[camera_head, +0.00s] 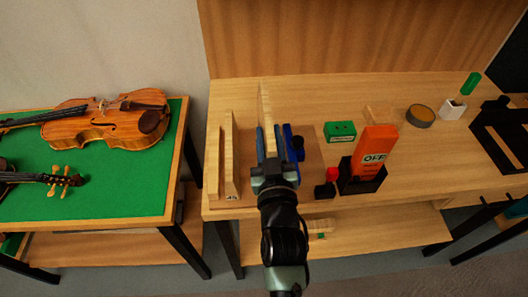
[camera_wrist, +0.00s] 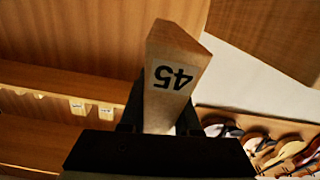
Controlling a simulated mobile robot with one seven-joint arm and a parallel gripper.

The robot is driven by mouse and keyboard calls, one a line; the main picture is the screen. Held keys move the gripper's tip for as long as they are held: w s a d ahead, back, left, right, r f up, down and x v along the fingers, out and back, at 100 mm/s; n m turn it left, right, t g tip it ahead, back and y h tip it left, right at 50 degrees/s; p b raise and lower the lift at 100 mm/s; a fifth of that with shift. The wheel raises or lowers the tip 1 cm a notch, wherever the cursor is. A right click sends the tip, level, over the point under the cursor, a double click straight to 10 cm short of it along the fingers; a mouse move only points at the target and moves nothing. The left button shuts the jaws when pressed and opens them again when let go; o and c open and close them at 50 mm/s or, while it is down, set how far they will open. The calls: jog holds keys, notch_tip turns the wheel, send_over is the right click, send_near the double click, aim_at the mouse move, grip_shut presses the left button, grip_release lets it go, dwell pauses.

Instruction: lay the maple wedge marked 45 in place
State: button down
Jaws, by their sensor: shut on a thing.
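The maple wedge marked 45 (camera_wrist: 172,78) is between my gripper's fingers in the wrist view, its mark upside down in the picture. In the head view the held wedge (camera_head: 265,105) stands on edge, its far part rising beyond the fingers. My gripper (camera_head: 269,145), with blue fingers, is shut on it over the left part of the bench. Left of it, a similar pale wooden piece (camera_head: 231,155) lies lengthwise, with a small mark on its near end that I cannot read surely. A thin wooden strip (camera_head: 214,160) lies left of that. Whether the held wedge touches the bench is unclear.
Close right of my gripper are a blue object (camera_head: 295,145), a red-topped black object (camera_head: 329,181) and an orange block reading OFF (camera_head: 376,142). A green box (camera_head: 340,131) and a round tin (camera_head: 420,116) stand behind. Violins lie on a green-topped table (camera_head: 70,205) at left.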

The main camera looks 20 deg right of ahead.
jog(key=f, duration=0.2)
jog(key=f+b, duration=0.1)
jog(key=shift+s+f, duration=0.2)
jog(key=shift+s, duration=0.05)
notch_tip(320, 180, down, 5)
jog(key=b, duration=0.3)
jog(key=shift+r, duration=0.3)
jog(key=c, duration=1.1)
grip_release()
jog(key=shift+f, duration=0.25)
jog(key=o, duration=0.5)
jog(key=shift+r, duration=0.15)
